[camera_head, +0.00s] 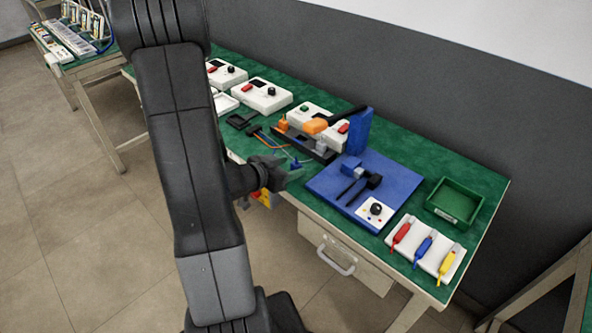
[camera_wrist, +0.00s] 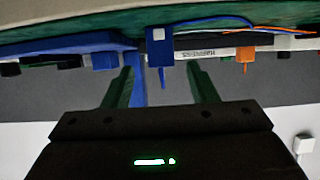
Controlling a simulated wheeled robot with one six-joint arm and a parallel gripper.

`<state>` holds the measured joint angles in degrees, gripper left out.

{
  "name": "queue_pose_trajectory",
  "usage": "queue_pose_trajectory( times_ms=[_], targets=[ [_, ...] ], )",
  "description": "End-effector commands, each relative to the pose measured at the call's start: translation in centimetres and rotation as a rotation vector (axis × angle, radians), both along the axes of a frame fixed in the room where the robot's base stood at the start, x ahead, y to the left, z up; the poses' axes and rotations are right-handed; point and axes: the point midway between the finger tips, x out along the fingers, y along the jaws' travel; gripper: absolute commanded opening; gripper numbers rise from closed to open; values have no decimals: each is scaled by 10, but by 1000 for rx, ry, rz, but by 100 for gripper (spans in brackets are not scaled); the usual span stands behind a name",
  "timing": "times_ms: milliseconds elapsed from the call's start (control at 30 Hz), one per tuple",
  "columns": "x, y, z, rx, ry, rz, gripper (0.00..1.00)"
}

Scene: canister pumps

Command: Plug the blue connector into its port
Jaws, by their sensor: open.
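The blue connector (camera_wrist: 160,48) is a small block with a thin tip and a white patch, at the upper middle of the wrist view. In the head view, a small blue piece (camera_head: 295,163) lies at the bench's front edge, just beyond my gripper (camera_head: 290,176). In the wrist view my gripper's two green fingers (camera_wrist: 159,70) are apart, one on either side of the connector's tip, with visible gaps. The connector's body appears beyond the fingertips. A blue wire (camera_wrist: 210,22) runs nearby. I cannot make out the matching port.
An orange connector (camera_wrist: 244,55) is right of the blue one, by a white labelled strip (camera_wrist: 205,54). The blue fixture plate (camera_head: 330,185) stands to the right of my gripper. Farther right are a green bin (camera_head: 437,213) and a white holder with red, blue and yellow tools (camera_head: 449,262).

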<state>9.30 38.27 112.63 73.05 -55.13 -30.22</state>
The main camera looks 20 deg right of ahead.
Motion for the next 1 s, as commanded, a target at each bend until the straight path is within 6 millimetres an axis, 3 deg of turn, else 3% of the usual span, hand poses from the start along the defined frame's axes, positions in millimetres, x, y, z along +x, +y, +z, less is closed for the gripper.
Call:
queue_pose_trajectory(
  times_ms=[233, 533, 767, 1000],
  targets=[
    [13, -28, -18, 0, 0, -3, 53],
    [15, -32, -19, 0, 0, 0, 53],
    [15, -32, -19, -1, 0, 0, 8],
    [15, -32, -18, -1, 0, 0, 5]
  ],
)
